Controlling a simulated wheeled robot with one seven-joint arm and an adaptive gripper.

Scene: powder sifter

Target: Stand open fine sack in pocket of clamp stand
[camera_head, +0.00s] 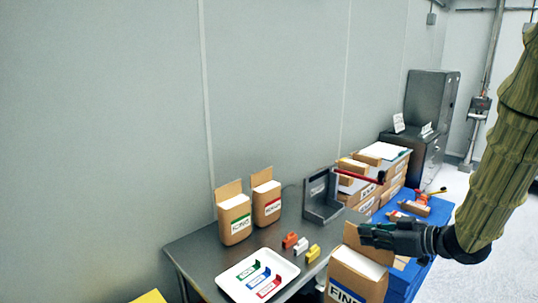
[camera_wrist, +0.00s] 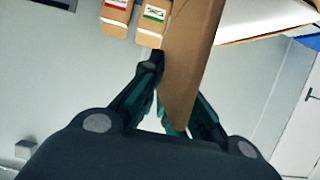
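The open fine sack (camera_head: 356,276) is a brown paper sack with a blue FINE label, at the front right in the head view. Its back flap stands up and its pale contents show at the top. My gripper (camera_head: 368,235) is at the raised flap. In the wrist view the flap (camera_wrist: 190,70) runs between the fingers of my gripper (camera_wrist: 172,90), which are closed on it. The grey clamp stand (camera_head: 322,214), with a tall back plate and a low pocket, stands on the table behind and left of the sack. Its pocket looks empty.
Two open sacks, green-labelled (camera_head: 234,222) and red-labelled (camera_head: 267,205), stand at the table's back left. Several small coloured clips (camera_head: 301,246) lie between tray and stand. Stacked boxes (camera_head: 375,185) and a blue surface (camera_head: 437,211) are at right.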

